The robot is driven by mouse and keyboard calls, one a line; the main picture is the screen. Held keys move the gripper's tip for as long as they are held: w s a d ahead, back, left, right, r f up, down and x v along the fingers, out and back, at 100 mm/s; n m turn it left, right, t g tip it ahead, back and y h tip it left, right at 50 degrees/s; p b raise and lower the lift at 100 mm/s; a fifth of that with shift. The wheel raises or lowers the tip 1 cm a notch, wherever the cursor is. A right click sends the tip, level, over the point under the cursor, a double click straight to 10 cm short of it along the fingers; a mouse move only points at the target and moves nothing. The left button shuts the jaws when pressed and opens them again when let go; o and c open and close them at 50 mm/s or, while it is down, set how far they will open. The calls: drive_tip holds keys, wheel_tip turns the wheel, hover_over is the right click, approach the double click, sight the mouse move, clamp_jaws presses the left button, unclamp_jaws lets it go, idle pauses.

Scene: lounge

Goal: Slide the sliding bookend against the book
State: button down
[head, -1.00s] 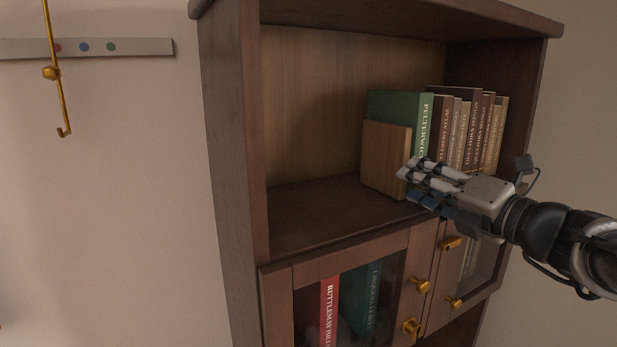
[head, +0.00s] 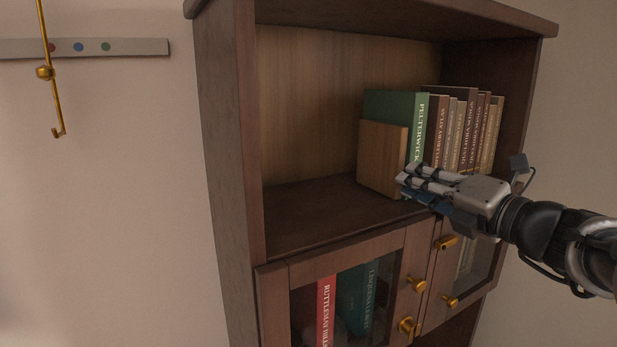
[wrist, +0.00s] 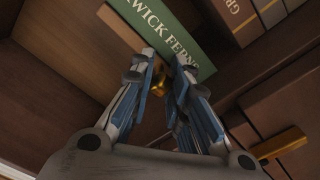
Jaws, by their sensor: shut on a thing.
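The sliding bookend (head: 378,155) is an upright light-wood block on the open upper shelf. It stands directly left of the green book (head: 395,105), with no clear gap between them in the head view. In the wrist view the bookend (wrist: 122,40) shows as a wooden strip along the green book (wrist: 165,28). My gripper (head: 405,176) is at the bookend's front lower right edge. In the wrist view its fingers (wrist: 165,75) are closed around a small brass knob (wrist: 160,82) at the bookend's front, partly hidden by the fingers.
Several brown and tan books (head: 465,130) stand right of the green book. The shelf floor (head: 310,215) left of the bookend is bare. Below are glass doors with brass knobs (head: 415,284) and a brass latch (head: 447,242), close under my gripper. A brass rod (head: 47,100) hangs at left.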

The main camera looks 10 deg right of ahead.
drive_tip(key=shift+a+r+p, duration=0.1)
drive_tip(key=shift+a+p, duration=0.1)
drive_tip(key=shift+p, duration=0.45)
drive_tip(key=c, duration=1.7)
unclamp_jaws()
drive_tip(key=shift+s, duration=0.1)
drive_tip(key=shift+o, duration=1.1)
drive_tip(key=shift+s+d, duration=0.2)
drive_tip(key=shift+s, duration=0.1)
drive_tip(key=v, duration=1.1)
drive_tip(key=shift+s, duration=0.2)
